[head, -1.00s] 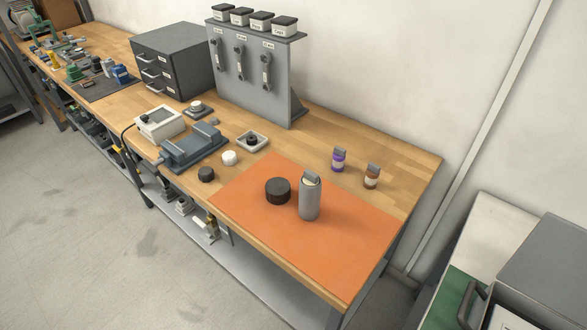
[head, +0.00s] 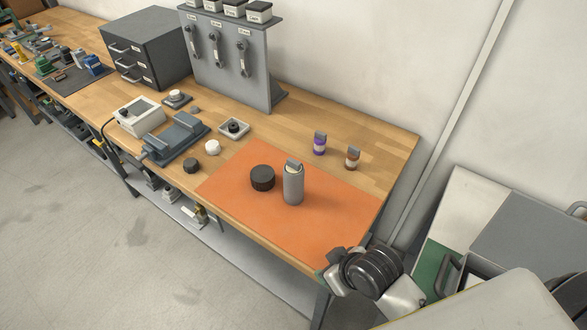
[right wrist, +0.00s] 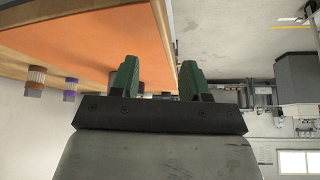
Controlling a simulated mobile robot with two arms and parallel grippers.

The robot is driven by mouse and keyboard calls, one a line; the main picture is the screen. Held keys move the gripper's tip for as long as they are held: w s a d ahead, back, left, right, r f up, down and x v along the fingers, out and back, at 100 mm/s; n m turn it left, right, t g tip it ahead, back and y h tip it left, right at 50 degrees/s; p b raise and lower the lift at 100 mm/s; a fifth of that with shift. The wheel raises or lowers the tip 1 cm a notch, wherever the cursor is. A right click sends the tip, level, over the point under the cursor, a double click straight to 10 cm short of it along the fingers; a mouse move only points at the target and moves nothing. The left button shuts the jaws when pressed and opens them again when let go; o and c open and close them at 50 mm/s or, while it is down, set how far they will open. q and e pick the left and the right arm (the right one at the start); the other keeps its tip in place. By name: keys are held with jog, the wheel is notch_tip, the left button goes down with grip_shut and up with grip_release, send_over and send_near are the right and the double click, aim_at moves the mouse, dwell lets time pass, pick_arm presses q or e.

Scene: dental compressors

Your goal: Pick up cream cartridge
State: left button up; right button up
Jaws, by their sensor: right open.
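A grey upright canister (head: 293,188) stands on the orange mat. A cream-coloured piece (head: 292,169) shows in its top, beside a grey tab; most of it is hidden inside, and I cannot tell its full shape. My right arm comes in at the lower right in the head view, by the mat's near right corner, well apart from the canister. In the right wrist view, my right gripper (right wrist: 158,82) has its two green fingers apart with nothing held between them. My left gripper is not in view.
A black round cap (head: 262,178) lies left of the canister on the orange mat (head: 318,225). Purple-labelled (head: 319,145) and brown-labelled (head: 352,158) bottles stand behind. A grey vise-like fixture (head: 177,139) and tool rack (head: 228,65) are further left. A cart stands right of the bench.

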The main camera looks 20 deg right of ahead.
jog(key=w+a+r+n+t+y, duration=0.1)
jog(key=w+a+r+n+y, duration=0.1)
jog(key=w+r, duration=0.2)
jog(key=n+t+y, duration=0.1)
jog(key=t+y, duration=0.2)
send_near(296, 162)
jog(key=p+x, duration=0.4)
jog(key=x, duration=0.2)
jog(key=shift+w+a+r, duration=0.1)
jog(key=shift+w+a, duration=0.1)
jog(key=shift+x, duration=1.15)
jog(key=shift+w+f, duration=0.1)
jog(key=shift+f, duration=0.2)
jog(key=c, duration=0.8)
